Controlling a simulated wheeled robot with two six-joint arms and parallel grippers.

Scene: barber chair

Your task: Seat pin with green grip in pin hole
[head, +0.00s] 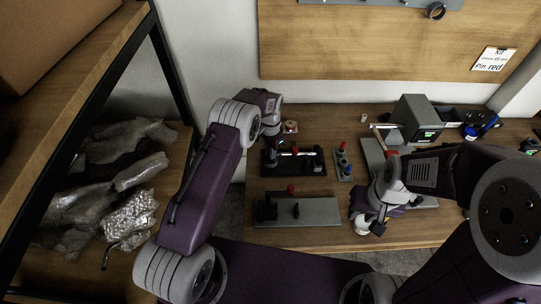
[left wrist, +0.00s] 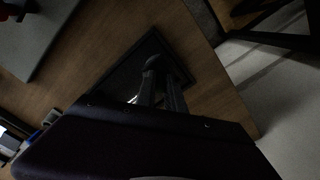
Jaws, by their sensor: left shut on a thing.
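My left gripper (head: 272,150) is low over the left end of a black fixture (head: 312,168) at the back left of the bench. In the left wrist view its fingers (left wrist: 160,88) are shut on a small dark thing with a rounded end (left wrist: 152,62), above a dark plate (left wrist: 118,82). Its colour is too dark to tell, so I cannot tell whether it is the green-grip pin. No green grip or pin hole can be made out. My right gripper (head: 372,222) hangs at the bench's front; its finger opening is unclear.
A small block with pins (head: 342,165) stands right of the fixture. A grey box (head: 418,112) stands behind my right arm. Shelving (head: 60,75) is at the left.

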